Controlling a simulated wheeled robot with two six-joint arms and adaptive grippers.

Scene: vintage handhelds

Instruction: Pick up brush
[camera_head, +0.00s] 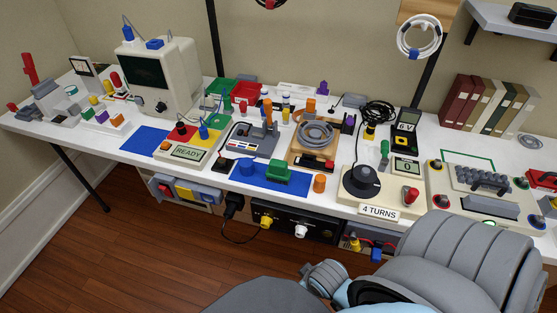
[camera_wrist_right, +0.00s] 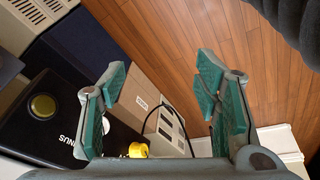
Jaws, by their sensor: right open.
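I cannot pick out a brush for certain in either view; many small items crowd the white table (camera_head: 128,151). My right gripper (camera_wrist_right: 158,75) shows in the right wrist view with its two teal-padded fingers wide apart and nothing between them. It hangs above the wooden floor, near boxes, and no brush shows there. In the head view my grey arm covers the lower right, and its gripper is hidden. My left gripper is in neither view.
A grey handheld console (camera_head: 250,139) and a coil of grey cable (camera_head: 317,134) lie mid-table. A green block (camera_head: 278,172) is on a blue mat (camera_head: 243,178). A cream monitor (camera_head: 178,66) stands at the left back. Binders (camera_head: 487,104) stand at the right. Below are a black unit (camera_head: 296,221) and open floor.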

